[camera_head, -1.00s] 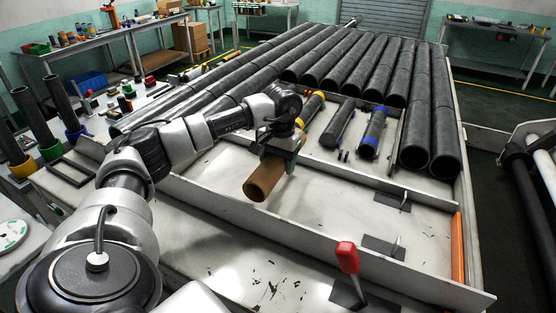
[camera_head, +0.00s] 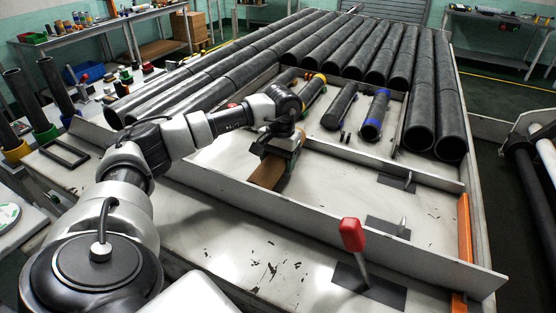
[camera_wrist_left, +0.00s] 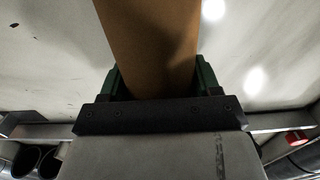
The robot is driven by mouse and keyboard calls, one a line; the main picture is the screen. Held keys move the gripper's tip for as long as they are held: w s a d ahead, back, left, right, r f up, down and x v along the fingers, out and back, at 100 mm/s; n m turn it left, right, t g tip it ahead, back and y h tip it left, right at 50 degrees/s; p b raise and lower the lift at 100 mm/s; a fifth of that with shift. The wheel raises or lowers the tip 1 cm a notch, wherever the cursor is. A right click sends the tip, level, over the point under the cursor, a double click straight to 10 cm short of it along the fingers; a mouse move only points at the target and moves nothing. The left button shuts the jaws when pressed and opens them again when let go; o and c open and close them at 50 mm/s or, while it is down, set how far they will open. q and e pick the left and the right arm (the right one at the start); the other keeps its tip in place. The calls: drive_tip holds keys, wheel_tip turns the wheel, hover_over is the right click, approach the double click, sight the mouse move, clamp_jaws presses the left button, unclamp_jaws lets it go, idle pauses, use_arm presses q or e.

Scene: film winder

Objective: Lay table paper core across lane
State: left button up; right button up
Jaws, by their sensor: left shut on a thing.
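The paper core (camera_head: 266,172) is a brown cardboard tube. My left gripper (camera_head: 277,150) is shut on it, over the white lane between the low metal rails. In the left wrist view the core (camera_wrist_left: 150,45) runs up out of the picture from between the green fingers of the gripper (camera_wrist_left: 160,85). In the head view its near end is close to the front rail (camera_head: 330,230); I cannot tell whether it touches the rail or the lane floor. My right gripper is not in view.
Black tubes (camera_head: 300,50) fill the table behind the lane. Tubes with blue (camera_head: 376,115) and yellow (camera_head: 313,90) bands lie just beyond the lane. A red-handled lever (camera_head: 351,235) stands in front of the rail. An orange strip (camera_head: 464,240) edges the right side.

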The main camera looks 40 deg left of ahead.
use_arm(q)
drive_tip(key=shift+f, duration=0.2)
drive_tip(key=shift+f+b, duration=0.4)
drive_tip(key=shift+b, duration=0.05)
drive_tip(key=o, duration=1.1)
drive_tip(key=shift+r, duration=0.1)
drive_tip(key=shift+c, duration=0.2)
